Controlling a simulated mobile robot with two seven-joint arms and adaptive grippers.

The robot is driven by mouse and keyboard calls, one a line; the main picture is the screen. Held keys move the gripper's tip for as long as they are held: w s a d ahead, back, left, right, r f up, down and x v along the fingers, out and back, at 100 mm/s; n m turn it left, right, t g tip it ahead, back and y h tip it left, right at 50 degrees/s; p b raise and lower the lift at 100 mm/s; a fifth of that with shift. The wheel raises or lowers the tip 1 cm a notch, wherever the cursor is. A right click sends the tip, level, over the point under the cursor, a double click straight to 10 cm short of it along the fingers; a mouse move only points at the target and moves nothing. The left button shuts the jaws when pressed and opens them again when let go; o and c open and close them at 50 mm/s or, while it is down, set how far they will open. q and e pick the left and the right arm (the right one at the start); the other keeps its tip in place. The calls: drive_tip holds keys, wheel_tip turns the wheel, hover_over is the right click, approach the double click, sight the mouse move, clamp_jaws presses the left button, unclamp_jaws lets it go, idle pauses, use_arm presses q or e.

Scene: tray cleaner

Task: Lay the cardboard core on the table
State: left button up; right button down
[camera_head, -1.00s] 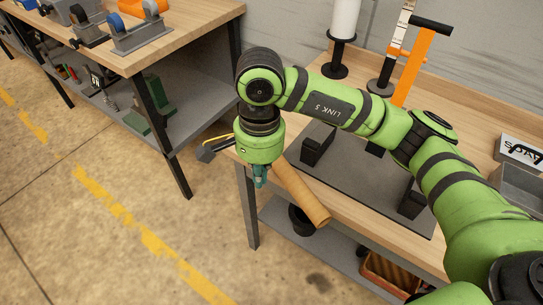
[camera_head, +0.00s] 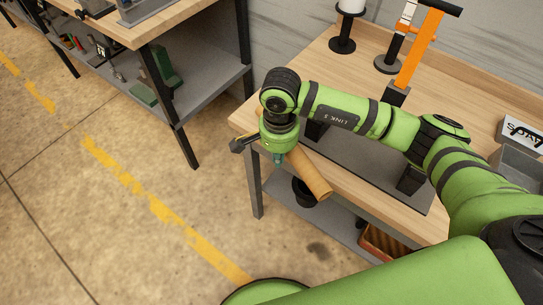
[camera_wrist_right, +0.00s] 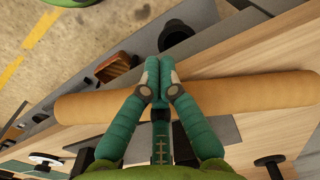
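The brown cardboard core (camera_head: 310,174) slants across the front edge of the workbench in the head view, its near end jutting past the edge. In the right wrist view the core (camera_wrist_right: 245,92) runs across the picture behind the fingers. My right gripper (camera_head: 278,160) is over its upper part and hides that end in the head view. In the wrist view the right gripper (camera_wrist_right: 159,62) has its two teal fingers together in front of the core, not around it; whether they touch it is unclear. The wooden table (camera_head: 400,215) is under the arm. My left gripper is out of view.
A grey mat (camera_head: 375,185) with black stands lies on the table. A black post base (camera_head: 342,46), an orange-handled tool (camera_head: 418,48) and a grey bin (camera_head: 515,163) stand behind. A black cup (camera_head: 304,192) is on the lower shelf.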

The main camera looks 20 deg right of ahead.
drive_tip(key=w+d+b, duration=0.2)
drive_tip(key=d+b, duration=0.1)
drive_tip(key=shift+w+f, duration=0.2)
drive_tip(key=shift+w+d+r, duration=0.1)
drive_tip(key=shift+d+r, duration=0.05)
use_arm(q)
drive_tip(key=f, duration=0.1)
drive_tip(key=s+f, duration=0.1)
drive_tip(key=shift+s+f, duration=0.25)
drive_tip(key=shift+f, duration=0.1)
use_arm(e)
drive_tip(key=shift+r, duration=0.1)
